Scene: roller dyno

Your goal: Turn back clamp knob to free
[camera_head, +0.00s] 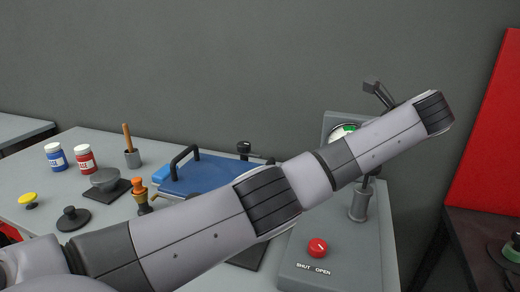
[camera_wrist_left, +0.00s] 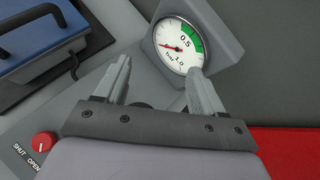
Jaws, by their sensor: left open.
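A black knob (camera_head: 244,147) stands behind the blue plate (camera_head: 205,172); it may be the back clamp knob, but no label shows. My left arm crosses the head view from lower left to upper right and hides part of the bench and gauge. My left gripper (camera_wrist_left: 158,68) is open with nothing between its fingertips. In the wrist view its fingers lie over the grey panel, beside the gauge and away from the blue plate. I cannot tell whether they touch anything. My right gripper is not in view.
A round gauge (camera_wrist_left: 180,46) has its needle left of 0.5. A red knob (camera_head: 317,247) marked SHUT and OPEN sits on the grey panel. A blue jar (camera_head: 56,156), a red jar (camera_head: 85,158) and an orange-topped item (camera_head: 139,194) stand at left. A red panel (camera_head: 490,130) rises at right.

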